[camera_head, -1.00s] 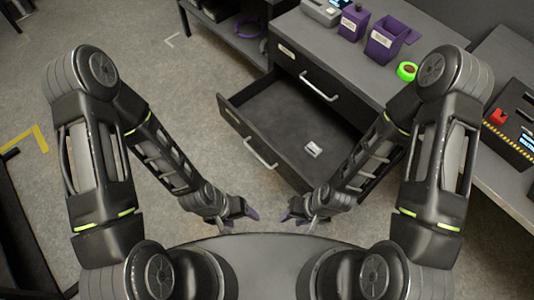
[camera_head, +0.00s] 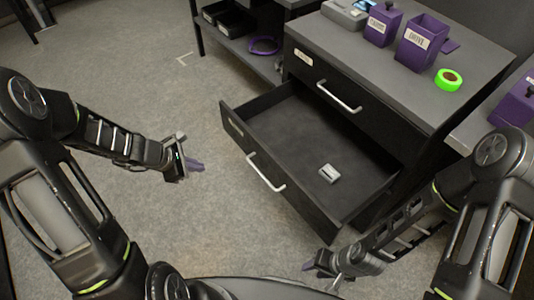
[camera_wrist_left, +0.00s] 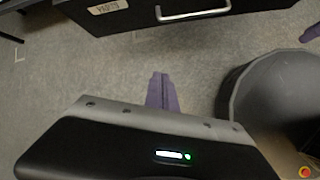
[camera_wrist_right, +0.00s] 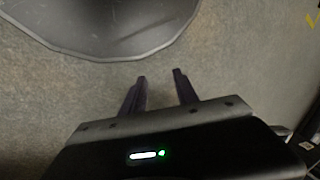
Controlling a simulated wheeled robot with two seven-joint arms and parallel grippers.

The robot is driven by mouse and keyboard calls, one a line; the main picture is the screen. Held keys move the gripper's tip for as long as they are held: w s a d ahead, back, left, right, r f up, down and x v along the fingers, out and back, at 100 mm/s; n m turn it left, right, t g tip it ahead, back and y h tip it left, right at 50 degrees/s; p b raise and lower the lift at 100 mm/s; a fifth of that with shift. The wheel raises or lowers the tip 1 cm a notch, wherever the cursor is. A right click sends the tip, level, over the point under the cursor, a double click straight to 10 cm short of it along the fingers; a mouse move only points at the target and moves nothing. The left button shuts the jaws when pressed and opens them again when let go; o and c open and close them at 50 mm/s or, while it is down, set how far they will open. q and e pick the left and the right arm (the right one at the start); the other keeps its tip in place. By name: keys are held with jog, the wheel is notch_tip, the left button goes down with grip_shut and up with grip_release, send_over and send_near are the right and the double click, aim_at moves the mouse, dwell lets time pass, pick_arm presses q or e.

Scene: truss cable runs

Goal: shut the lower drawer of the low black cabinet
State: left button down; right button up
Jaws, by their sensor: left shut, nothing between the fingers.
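The low black cabinet (camera_head: 430,120) has its lower drawer (camera_head: 268,172) pulled far out, with a bar handle (camera_head: 265,173) on its front. A small grey-white object (camera_head: 328,174) lies inside. The upper drawer (camera_head: 345,85) is shut. My left gripper (camera_head: 195,165) is shut and empty, left of the drawer front and apart from it. In the left wrist view a labelled drawer front (camera_wrist_left: 150,12) with a handle lies beyond the fingers (camera_wrist_left: 161,92). My right gripper (camera_head: 322,272) is near the drawer's near corner; in the right wrist view its fingers (camera_wrist_right: 158,90) stand apart with nothing between them.
Purple bins (camera_head: 420,42) and a green tape roll (camera_head: 448,80) stand on the cabinet top. A shelf (camera_head: 240,35) with black trays is behind, left. A bench (camera_head: 500,150) stands at the right. The floor (camera_head: 150,90) left of the drawer is clear.

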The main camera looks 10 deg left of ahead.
aim_at(254, 142)
pick_arm(q)
jog(key=w+d+r+n+t+h, duration=0.1)
jog(key=w+d+r+n+h, duration=0.1)
jog(key=w+d+r+n, duration=0.2)
jog(key=shift+r+t, duration=0.4)
jog(key=shift+r, duration=0.35)
pick_arm(e)
jog(key=shift+w+d+r, duration=0.1)
jog(key=shift+d+r, duration=0.2)
pick_arm(q)
jog(key=shift+w+f, duration=0.15)
